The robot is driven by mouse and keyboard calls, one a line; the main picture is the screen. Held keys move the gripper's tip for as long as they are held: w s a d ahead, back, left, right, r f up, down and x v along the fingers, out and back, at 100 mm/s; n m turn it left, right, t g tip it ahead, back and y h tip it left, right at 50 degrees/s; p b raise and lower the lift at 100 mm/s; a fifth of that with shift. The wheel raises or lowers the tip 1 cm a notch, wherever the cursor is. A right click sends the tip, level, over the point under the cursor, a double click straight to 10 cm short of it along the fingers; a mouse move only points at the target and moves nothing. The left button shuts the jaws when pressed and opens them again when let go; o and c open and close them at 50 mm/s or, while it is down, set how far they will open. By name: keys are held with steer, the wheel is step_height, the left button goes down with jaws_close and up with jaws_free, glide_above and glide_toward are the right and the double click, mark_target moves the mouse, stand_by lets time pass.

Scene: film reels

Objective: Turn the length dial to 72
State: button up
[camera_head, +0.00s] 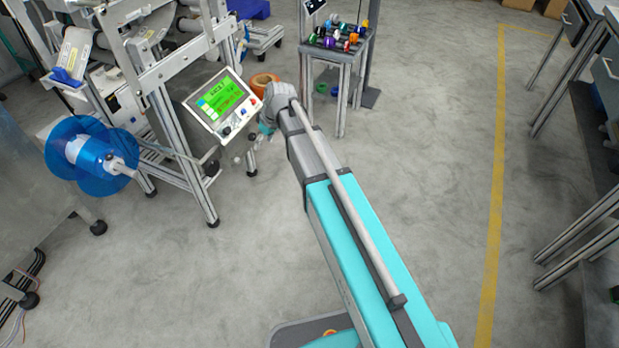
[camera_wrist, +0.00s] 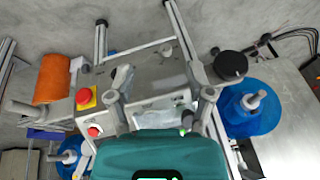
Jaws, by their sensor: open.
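The control panel (camera_head: 222,104) has a lit green screen and stands tilted on the machine at the left. A small dark knob (camera_head: 226,131), which looks like the length dial, sits on the panel's lower edge. I cannot read its setting. My gripper (camera_head: 258,141) is just right of the panel in the head view, partly hidden by my wrist. In the wrist view my gripper (camera_wrist: 164,86) is open, with its two fingers apart and nothing seen between them. I cannot make out the dial for sure in the wrist view.
A red button on a yellow base (camera_wrist: 86,97) and another red button (camera_wrist: 94,131) are close to my gripper's left finger. An orange roll (camera_head: 264,79) is behind the panel. A blue reel (camera_head: 88,156) is at the left. Open floor lies to the right.

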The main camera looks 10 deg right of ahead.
steer(key=s+d+f+m+g+h+b, duration=0.1)
steer(key=s+d+f+m+h, duration=0.1)
steer(key=s+d+m, duration=0.4)
steer(key=shift+s+d+f+h+b, duration=0.4)
steer(key=shift+s+d, duration=2.05)
steer(key=shift+s, duration=2.3)
steer(key=shift+r, duration=0.1)
steer(key=s+d+m+h, duration=0.1)
steer(key=s+d+m, duration=0.15)
steer(key=s, duration=0.25)
step_height(320, 180, up, 38)
steer(key=p, duration=3.8)
steer(key=shift+w+f, duration=0.2)
steer(key=shift+w, duration=0.05)
